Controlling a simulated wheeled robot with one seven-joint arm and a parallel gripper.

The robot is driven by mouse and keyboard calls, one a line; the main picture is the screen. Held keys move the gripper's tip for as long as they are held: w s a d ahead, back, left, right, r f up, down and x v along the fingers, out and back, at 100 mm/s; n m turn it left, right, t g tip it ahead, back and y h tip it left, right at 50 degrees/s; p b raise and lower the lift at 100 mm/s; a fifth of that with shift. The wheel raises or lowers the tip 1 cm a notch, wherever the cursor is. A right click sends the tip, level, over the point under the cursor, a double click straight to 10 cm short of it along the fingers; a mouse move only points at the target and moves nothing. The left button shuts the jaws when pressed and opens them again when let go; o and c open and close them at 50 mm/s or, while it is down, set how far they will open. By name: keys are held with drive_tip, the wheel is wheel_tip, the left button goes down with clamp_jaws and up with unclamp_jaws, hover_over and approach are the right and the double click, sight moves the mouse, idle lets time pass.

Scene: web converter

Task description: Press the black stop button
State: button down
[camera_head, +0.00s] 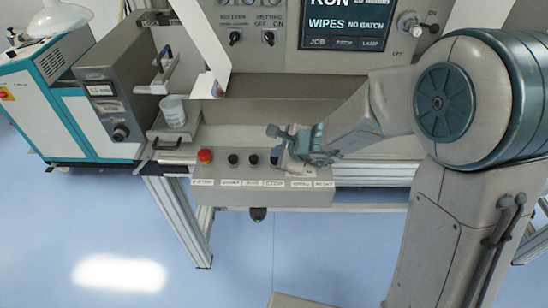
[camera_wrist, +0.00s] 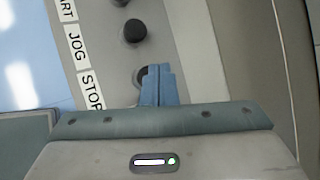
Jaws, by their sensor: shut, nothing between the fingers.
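The control box (camera_head: 262,195) carries a row of buttons with labels below them. In the wrist view the STOP label (camera_wrist: 90,88) lies beside a black stop button (camera_wrist: 139,76), which is partly hidden behind my fingertips. My gripper (camera_wrist: 160,78) is shut and empty, with its blue fingertips overlapping the right side of that button. I cannot tell whether they touch it. In the head view my gripper (camera_head: 278,156) is over the middle of the box and hides the stop button there.
A red button (camera_head: 205,156) and black start (camera_head: 233,159) and jog (camera_head: 253,160) buttons are left of my gripper. The jog button also shows in the wrist view (camera_wrist: 134,31). A white cup (camera_head: 173,112) stands left on the machine; a screen (camera_head: 345,25) is behind.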

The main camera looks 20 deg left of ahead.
drive_tip(key=shift+f+b, duration=0.55)
drive_tip(key=shift+b, duration=0.1)
idle(0.4)
idle(0.4)
drive_tip(key=shift+r+p, duration=0.8)
drive_tip(key=shift+r, duration=0.25)
wheel_tip(320, 180, up, 5)
drive_tip(key=p, duration=0.4)
idle(0.4)
